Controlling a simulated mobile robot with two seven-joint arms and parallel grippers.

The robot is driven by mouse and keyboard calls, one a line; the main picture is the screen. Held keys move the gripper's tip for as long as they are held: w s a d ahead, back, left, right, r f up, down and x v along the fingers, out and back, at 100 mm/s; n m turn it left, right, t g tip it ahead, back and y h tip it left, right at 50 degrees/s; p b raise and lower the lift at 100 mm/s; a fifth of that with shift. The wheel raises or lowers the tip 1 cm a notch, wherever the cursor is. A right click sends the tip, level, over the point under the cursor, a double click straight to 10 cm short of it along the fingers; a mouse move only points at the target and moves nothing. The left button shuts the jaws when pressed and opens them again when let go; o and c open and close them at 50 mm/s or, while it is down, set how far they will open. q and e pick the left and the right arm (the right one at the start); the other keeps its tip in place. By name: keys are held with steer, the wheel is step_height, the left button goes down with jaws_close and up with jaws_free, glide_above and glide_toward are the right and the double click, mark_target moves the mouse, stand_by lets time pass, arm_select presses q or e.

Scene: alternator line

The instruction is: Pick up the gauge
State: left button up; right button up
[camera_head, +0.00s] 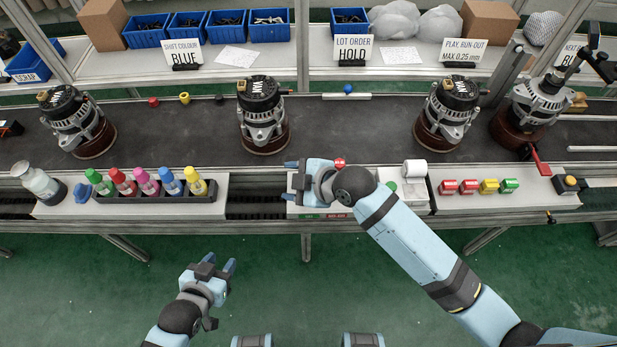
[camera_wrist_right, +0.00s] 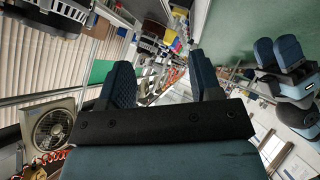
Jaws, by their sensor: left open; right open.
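No object is clearly recognisable as the gauge. A dark round instrument on a jointed arm (camera_head: 556,75) sits at the alternator on the far right, and I cannot tell whether it is the gauge. My right gripper (camera_head: 291,180) is open over the front ledge, left of the paper roll, pointing left. In the right wrist view its two fingers (camera_wrist_right: 165,85) are apart with nothing between them. My left gripper (camera_head: 211,264) is open and empty over the green floor, in front of the line. It also seems to show at the right of the wrist view (camera_wrist_right: 280,55).
Alternators stand on the dark belt (camera_head: 190,125), including one (camera_head: 263,110) behind my right gripper. Coloured bottles (camera_head: 148,186) stand on the left ledge. Blue bins (camera_head: 270,25) line the back shelf.

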steer(key=w+a+r+n+g+h+b, duration=0.1)
steer(key=w+a+r+n+g+b, duration=0.2)
steer(key=n, duration=0.6)
steer(key=w+d+r+n+g+h+b, duration=0.1)
steer(key=w+d+r+n+h, duration=0.1)
steer(key=d+n+h, duration=0.35)
steer(key=w+d+r+n+g+h+b, duration=0.1)
steer(key=w+d+r+n+g+h, duration=0.15)
steer(key=n, duration=0.55)
steer(key=shift+t, duration=0.35)
steer(key=f, duration=0.7)
steer(key=shift+a+f, duration=0.35)
steer(key=shift+a, duration=0.05)
steer(key=shift+s+a+f+p, duration=0.1)
steer(key=shift+a+f+p, duration=0.15)
steer(key=shift+f, duration=1.15)
steer(key=shift+a+f+p, duration=0.1)
steer(key=shift+f+p, duration=0.15)
steer(key=shift+f, duration=1.1)
steer(key=c, duration=1)
